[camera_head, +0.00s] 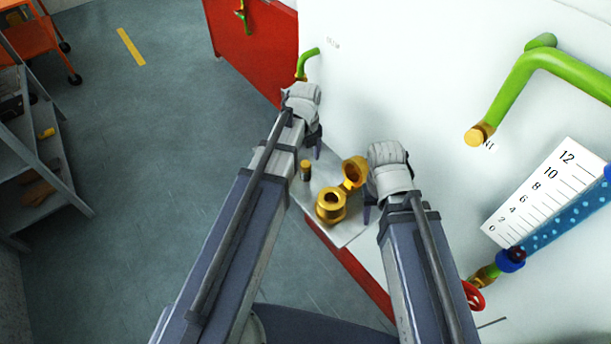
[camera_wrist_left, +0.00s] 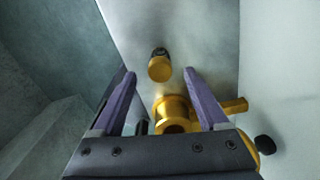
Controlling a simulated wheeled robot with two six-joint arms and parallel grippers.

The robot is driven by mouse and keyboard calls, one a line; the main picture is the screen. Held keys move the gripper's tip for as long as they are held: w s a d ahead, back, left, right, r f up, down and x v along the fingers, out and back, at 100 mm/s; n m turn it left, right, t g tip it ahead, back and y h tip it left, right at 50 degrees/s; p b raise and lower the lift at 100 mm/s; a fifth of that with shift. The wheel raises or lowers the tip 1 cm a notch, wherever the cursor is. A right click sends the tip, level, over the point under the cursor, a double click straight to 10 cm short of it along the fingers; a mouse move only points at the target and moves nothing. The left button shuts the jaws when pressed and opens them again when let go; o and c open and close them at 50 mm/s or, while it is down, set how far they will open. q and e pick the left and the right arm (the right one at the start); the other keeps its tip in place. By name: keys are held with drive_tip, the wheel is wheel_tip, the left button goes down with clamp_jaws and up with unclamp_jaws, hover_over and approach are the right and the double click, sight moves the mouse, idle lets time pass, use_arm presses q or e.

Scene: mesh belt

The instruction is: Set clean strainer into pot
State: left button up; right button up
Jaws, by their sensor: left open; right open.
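A brass pot (camera_head: 331,206) with a round opening stands on a small pale shelf (camera_head: 346,233), and its hinged brass lid (camera_head: 354,172) is tilted up beside it. A small brass cylinder (camera_head: 305,172), which looks like the strainer, stands apart from the pot; in the left wrist view this cylinder (camera_wrist_left: 159,69) has a dark end. My left gripper (camera_head: 316,148) is open and empty; in the left wrist view its fingers (camera_wrist_left: 160,73) appear either side of the cylinder, with the pot (camera_wrist_left: 174,110) nearer. My right gripper (camera_head: 368,211) is open beside the pot and lid, partly hidden by its wrist.
A white wall with a green pipe (camera_head: 530,75) and a numbered scale (camera_head: 541,190) stands at the right. A red panel (camera_head: 250,45) is behind. Grey shelving (camera_head: 35,140) and an orange cart (camera_head: 45,35) stand at the left.

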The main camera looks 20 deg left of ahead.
use_arm(q)
wheel_tip(320, 180, down, 2)
drive_tip(key=shift+b, duration=0.5)
drive_tip(key=shift+r, duration=0.1)
clamp_jaws()
idle(1.0)
